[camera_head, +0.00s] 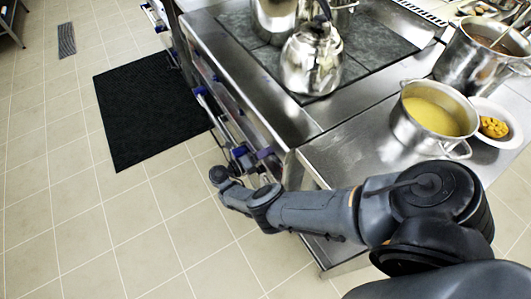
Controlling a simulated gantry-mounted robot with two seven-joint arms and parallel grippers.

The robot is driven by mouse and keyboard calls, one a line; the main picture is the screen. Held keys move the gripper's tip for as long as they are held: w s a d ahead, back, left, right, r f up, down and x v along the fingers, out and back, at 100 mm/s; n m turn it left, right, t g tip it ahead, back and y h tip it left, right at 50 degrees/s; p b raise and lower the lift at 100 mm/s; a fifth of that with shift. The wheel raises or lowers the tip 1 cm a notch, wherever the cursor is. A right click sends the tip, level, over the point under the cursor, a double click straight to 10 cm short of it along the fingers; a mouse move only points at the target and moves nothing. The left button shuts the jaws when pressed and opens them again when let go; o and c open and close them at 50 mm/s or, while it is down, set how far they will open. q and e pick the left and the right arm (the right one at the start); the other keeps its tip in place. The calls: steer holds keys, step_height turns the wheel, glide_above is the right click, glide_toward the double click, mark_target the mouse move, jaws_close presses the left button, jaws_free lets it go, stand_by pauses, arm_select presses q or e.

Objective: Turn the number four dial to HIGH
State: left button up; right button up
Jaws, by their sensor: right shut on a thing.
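The steel stove (303,115) has a row of controls along its front edge, with small blue parts. My right arm reaches in from the lower right, and my right gripper (240,156) is at the near end of this front panel. It is shut on a dial there, which the fingers and wrist mostly hide. The dial's number and its HIGH mark are too small to read. My left gripper is out of view.
A kettle (311,60) stands on the dark cooktop. A pot of yellow soup (434,112), a larger pot (475,62) and a bowl of orange food (493,126) stand on the right counter. A black mat (148,105) lies on the open tiled floor.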

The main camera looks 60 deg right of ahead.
steer(key=m+b, duration=0.1)
steer(key=m, duration=0.5)
steer(key=shift+f, duration=0.1)
steer(key=m+b, duration=0.1)
steer(key=m, duration=0.2)
steer(key=shift+s+m, duration=0.1)
steer(key=shift+m, duration=0.4)
steer(key=o, duration=1.1)
steer(key=shift+c, duration=0.2)
